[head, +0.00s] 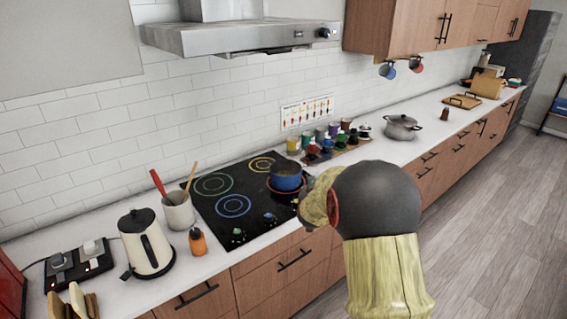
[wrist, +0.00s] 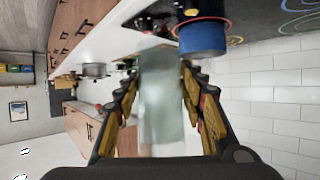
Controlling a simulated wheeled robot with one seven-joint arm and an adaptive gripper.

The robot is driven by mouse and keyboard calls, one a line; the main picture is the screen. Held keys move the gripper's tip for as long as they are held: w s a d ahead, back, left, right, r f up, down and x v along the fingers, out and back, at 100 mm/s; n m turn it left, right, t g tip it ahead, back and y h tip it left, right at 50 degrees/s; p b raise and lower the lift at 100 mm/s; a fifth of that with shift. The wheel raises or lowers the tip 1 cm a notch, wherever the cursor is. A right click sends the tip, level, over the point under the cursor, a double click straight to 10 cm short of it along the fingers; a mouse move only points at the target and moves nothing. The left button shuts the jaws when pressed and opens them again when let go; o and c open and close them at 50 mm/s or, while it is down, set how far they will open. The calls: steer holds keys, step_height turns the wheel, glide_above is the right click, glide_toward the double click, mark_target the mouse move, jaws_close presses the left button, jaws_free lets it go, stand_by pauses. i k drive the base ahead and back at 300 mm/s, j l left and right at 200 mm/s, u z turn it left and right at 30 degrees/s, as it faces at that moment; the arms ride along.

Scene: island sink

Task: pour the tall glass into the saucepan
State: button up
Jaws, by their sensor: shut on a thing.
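The saucepan (head: 286,172) is blue outside with a dark inside, and it stands on the black cooktop at the red-ringed burner. It also shows at the top of the wrist view (wrist: 204,38). The tall glass (wrist: 163,110) is clear and pale greenish. My gripper (wrist: 158,68) is shut on the glass, with fingers on both sides of it. In the wrist view the glass's far end comes close to the saucepan's side in the picture; I cannot tell the real gap or its tilt. My arm hides the gripper and glass in the head view. The glass's contents are unclear.
A kettle (head: 146,243), a utensil crock (head: 178,211) and an orange bottle (head: 197,241) stand left of the cooktop (head: 208,204). Several colourful jars and bottles (head: 313,150) stand behind the saucepan. A grey lidded pot (head: 401,128) is farther right. The range hood (head: 238,38) hangs above.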

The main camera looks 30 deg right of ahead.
mark_target(289, 182)
steer(key=i, duration=1.35)
